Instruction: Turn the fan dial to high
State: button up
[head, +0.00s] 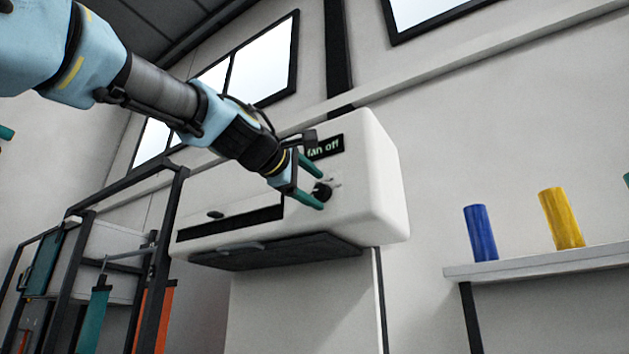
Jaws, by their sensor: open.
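The fan unit (372,170) is a white rounded box high on the wall. Its dark display (325,147) reads "fan off". A black dial (322,191) sits on its front face below the display, with small pale marks beside it. My gripper (320,183) has two green fingers and is open. The fingertips are at the dial, one above and one below it in the picture. I cannot tell whether they touch it.
A dark slot and a dark flap (275,251) are on the unit's front and underside. A shelf (540,264) at right holds a blue roll (480,232) and a yellow roll (561,218). A black-framed rack (160,265) stands at lower left.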

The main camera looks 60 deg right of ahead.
jog(key=shift+d, duration=0.15)
grip_shut()
dwell(0.6)
